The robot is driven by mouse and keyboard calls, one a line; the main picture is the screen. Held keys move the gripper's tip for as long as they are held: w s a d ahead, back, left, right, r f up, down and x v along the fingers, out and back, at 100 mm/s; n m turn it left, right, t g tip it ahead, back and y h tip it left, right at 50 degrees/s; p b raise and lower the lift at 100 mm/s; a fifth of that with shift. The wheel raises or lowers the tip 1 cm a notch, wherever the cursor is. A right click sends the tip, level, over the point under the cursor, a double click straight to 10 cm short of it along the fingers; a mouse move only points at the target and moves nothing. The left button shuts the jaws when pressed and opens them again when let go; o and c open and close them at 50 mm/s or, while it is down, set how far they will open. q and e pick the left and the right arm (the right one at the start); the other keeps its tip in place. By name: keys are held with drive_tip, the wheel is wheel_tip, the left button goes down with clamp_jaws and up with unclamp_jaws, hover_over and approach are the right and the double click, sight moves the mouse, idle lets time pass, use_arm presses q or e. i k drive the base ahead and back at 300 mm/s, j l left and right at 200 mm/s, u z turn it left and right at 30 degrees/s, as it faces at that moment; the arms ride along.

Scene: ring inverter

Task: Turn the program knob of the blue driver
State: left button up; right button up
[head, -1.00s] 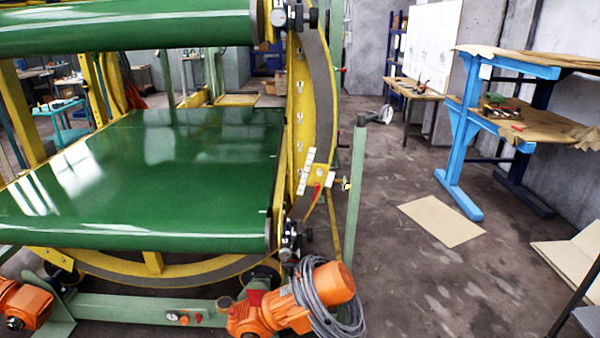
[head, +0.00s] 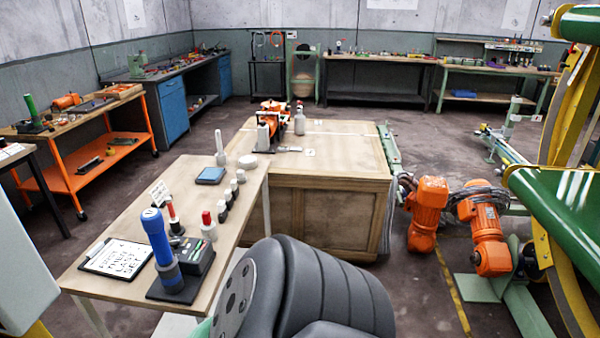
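A blue upright cylinder (head: 159,240), which looks like the blue driver, stands on a dark base (head: 172,286) at the near end of a wooden table (head: 139,213). Its top is rounded, with a small pale marking. I cannot make out the program knob at this size. A dark box (head: 196,258) with small coloured spots on its top stands right beside the cylinder. Neither of my grippers is in view.
A clipboard (head: 117,259) lies left of the driver. Red-topped and white-topped bottles and a blue pad (head: 211,175) stand or lie behind it. A large wooden crate (head: 326,195) adjoins the table.

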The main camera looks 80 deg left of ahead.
sight(174, 242)
drive_tip(key=u, duration=3.6)
